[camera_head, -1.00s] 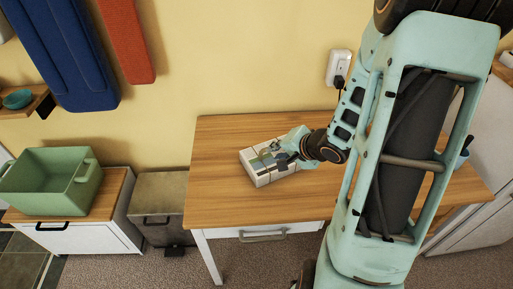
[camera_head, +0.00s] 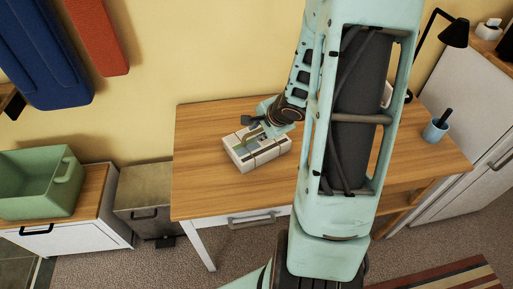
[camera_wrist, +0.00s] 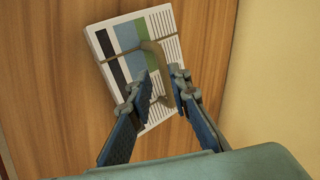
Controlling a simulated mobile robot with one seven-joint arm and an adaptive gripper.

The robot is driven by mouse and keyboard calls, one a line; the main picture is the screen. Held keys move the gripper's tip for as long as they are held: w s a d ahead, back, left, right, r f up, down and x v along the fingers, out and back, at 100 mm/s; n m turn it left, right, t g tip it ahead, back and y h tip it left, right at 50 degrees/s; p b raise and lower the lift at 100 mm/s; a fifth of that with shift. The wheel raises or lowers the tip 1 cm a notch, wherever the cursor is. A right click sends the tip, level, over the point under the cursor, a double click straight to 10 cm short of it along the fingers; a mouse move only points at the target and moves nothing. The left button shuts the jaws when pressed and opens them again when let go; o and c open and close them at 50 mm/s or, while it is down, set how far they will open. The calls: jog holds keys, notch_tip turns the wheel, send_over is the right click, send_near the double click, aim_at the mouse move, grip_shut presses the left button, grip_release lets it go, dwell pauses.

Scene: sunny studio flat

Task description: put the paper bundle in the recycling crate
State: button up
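The paper bundle (camera_head: 256,158) is a white printed stack tied with brown bands, lying on the wooden desk. In the wrist view the bundle (camera_wrist: 110,62) shows a raised brown loop handle (camera_wrist: 157,52) on top. My gripper (camera_head: 257,130) is over the bundle's back part. In the wrist view my gripper (camera_wrist: 163,80) has its two blue fingers apart, one on each side of part of the handle, with a gap between them. Contact with the handle cannot be told. The green crate (camera_head: 38,199), apparently the recycling crate, stands on a low cabinet at the left and looks empty.
The wooden desk (camera_head: 205,190) is mostly clear around the bundle. A blue cup (camera_head: 435,130) and a black lamp (camera_head: 452,34) are at the right. A grey bin (camera_head: 145,190) stands between desk and cabinet (camera_head: 85,236). Wall panels (camera_head: 45,50) hang at upper left.

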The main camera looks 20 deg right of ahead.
aim_at(254, 132)
jog(key=b+x, duration=0.1)
jog(key=x, duration=0.1)
jog(key=b+x, duration=0.2)
jog(key=x, duration=0.1)
jog(key=shift+w+d+f+b, duration=0.2)
jog(key=shift+w+d+b, duration=0.1)
jog(key=shift+c, duration=0.2)
grip_shut()
jog(key=shift+w+r, duration=0.1)
